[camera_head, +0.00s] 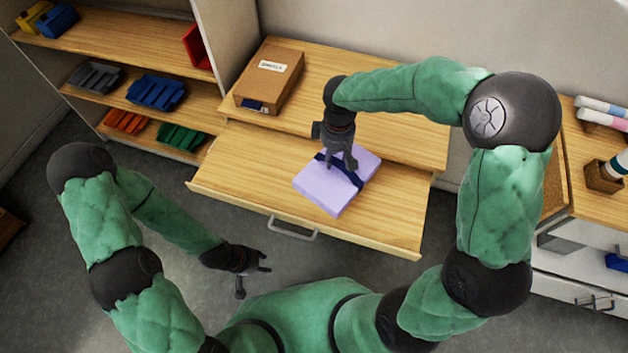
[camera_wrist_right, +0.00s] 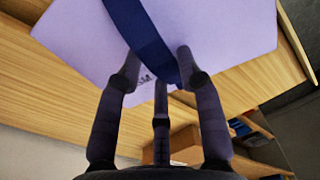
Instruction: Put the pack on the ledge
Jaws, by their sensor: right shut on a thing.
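The pack is a flat lavender stack (camera_head: 322,193) with a dark blue band around it. It is over the lower, pulled-out wooden surface with a handle in the head view; whether it touches that surface I cannot tell. My right gripper (camera_head: 337,162) is above the pack, shut on its band. In the right wrist view, the fingers (camera_wrist_right: 158,75) close about the blue band (camera_wrist_right: 142,35) on the lavender face (camera_wrist_right: 85,35). The upper wooden ledge (camera_head: 385,135) lies behind the pulled-out surface. My left gripper (camera_head: 250,270) hangs over the floor, empty, with its fingers apart.
A cardboard box (camera_head: 269,78) with a white label stands on the upper ledge at left. The pulled-out surface (camera_head: 245,175) is bare to the left of the pack. Shelves with coloured bins (camera_head: 155,92) stand at left. A cabinet with rolls (camera_head: 602,106) stands at right.

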